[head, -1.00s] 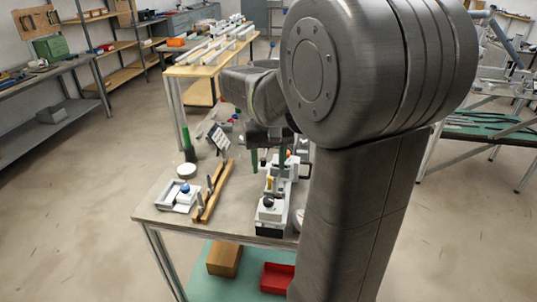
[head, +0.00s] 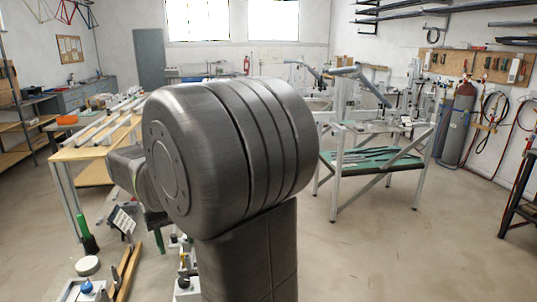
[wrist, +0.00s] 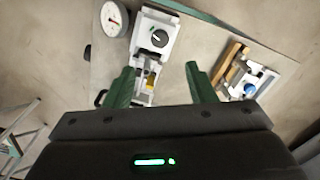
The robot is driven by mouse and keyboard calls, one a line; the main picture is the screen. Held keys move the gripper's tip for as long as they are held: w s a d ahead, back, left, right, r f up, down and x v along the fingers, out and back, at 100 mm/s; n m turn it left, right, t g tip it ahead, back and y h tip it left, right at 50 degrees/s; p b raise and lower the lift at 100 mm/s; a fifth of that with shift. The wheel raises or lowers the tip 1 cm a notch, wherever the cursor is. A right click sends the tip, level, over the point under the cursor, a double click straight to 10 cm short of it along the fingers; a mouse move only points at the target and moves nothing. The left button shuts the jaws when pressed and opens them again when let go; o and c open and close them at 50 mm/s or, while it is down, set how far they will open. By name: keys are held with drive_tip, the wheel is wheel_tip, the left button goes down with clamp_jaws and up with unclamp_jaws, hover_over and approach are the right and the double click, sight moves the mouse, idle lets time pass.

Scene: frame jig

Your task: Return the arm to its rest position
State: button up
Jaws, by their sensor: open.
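My gripper (wrist: 160,84) shows in the wrist view with its two green fingers spread apart and nothing between them. It hangs above a workbench, over a white fixture (wrist: 155,38) with a black knob.
A round dial gauge (wrist: 113,18) lies beside the fixture. A green-topped table (head: 375,157) stands behind right. Open floor (head: 400,250) lies at the right.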

sight(184, 279)
wheel_tip(184, 279, down, 12)
drive_tip(key=shift+r, duration=0.1)
idle(0.5)
